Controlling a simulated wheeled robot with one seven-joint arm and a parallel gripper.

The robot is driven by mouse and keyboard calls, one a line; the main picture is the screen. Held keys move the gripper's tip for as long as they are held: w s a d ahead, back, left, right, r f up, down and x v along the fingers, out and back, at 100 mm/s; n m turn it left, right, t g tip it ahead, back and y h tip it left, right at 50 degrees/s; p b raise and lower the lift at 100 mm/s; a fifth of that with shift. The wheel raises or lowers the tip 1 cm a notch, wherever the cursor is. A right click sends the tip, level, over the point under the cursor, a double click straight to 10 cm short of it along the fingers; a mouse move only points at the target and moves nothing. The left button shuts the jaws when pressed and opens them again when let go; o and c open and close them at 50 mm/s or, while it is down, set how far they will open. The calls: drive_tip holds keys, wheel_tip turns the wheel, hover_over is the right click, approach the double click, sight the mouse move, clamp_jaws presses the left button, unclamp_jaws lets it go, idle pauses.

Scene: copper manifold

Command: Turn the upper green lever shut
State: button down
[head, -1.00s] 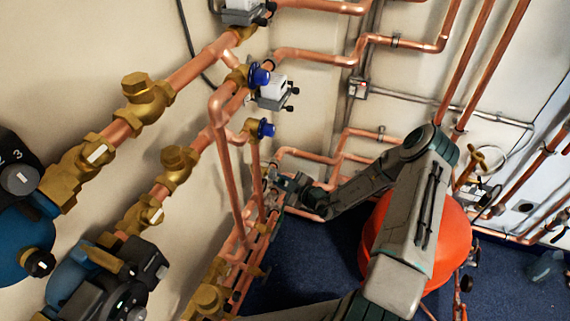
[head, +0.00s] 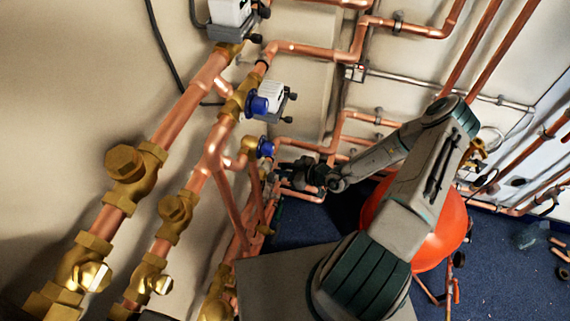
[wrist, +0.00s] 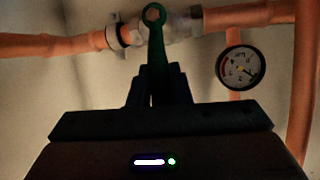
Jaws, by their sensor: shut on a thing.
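In the wrist view, a dark green lever (wrist: 156,50) extends from a round pivot on the valve (wrist: 183,25) down toward my gripper (wrist: 155,84). The lever lies roughly crosswise to the horizontal copper pipe in this picture. My gripper's two dark fingers are shut on the lever's near end. In the head view, my gripper (head: 283,176) is at the pipework near the wall corner, small and dark. I cannot make out the lever there.
A round dial gauge (wrist: 240,67) hangs right of the lever, close to a vertical copper pipe (wrist: 303,90). In the head view, a red-orange tank (head: 440,235) stands beside my arm. Valves with blue caps (head: 264,148) and copper pipes crowd the left. Blue floor (head: 495,260) shows at right.

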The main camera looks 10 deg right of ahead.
drive_tip(key=shift+w+d, duration=0.15)
drive_tip(key=shift+d, duration=0.05)
drive_tip(key=c, duration=1.3)
unclamp_jaws()
drive_tip(key=shift+d, duration=0.1)
drive_tip(key=shift+c, duration=0.2)
drive_tip(key=v, duration=1.3)
drive_tip(key=shift+s+r, duration=0.2)
drive_tip(key=shift+s, duration=0.1)
drive_tip(key=shift+d, duration=0.15)
